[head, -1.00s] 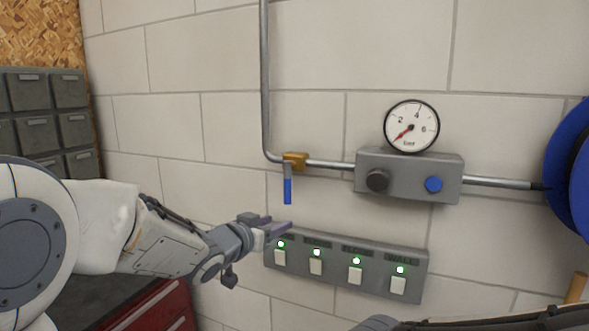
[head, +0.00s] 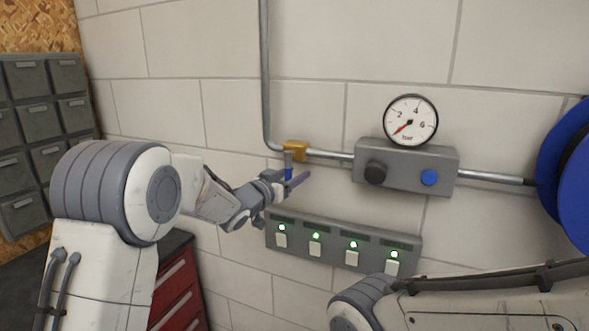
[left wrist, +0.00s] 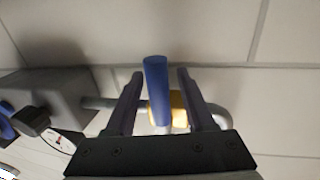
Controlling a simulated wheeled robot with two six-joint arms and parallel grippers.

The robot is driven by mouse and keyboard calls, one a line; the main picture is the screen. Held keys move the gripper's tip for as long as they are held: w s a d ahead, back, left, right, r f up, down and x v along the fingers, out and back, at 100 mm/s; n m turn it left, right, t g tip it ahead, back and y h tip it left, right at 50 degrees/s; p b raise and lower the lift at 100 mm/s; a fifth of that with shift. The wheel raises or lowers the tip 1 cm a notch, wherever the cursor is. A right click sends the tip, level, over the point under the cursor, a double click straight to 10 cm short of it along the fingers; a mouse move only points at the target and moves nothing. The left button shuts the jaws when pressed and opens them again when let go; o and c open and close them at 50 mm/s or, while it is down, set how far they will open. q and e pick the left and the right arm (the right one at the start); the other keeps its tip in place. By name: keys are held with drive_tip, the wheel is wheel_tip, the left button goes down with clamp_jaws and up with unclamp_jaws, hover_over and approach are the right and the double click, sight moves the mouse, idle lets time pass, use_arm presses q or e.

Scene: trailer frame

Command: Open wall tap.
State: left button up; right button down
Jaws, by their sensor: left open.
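The wall tap has a brass body (head: 295,151) on the grey pipe and a blue lever handle (head: 289,173) that hangs down from it. My left gripper (head: 296,183) is at the handle, and its fingers partly cover the handle in the head view. In the left wrist view the blue handle (left wrist: 157,90) stands between the two open fingers of my left gripper (left wrist: 160,95), with a gap on each side. The brass body (left wrist: 178,108) shows behind it. My right gripper is out of view.
A grey regulator box (head: 407,166) with a black knob, a blue knob and a pressure gauge (head: 410,120) is on the pipe to the right. A switch panel (head: 343,246) with green lights is just below the tap. A blue hose reel (head: 567,170) is at the far right.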

use_arm(q)
drive_tip(key=shift+w+d, duration=0.15)
drive_tip(key=shift+c, duration=0.3)
clamp_jaws()
idle(1.1)
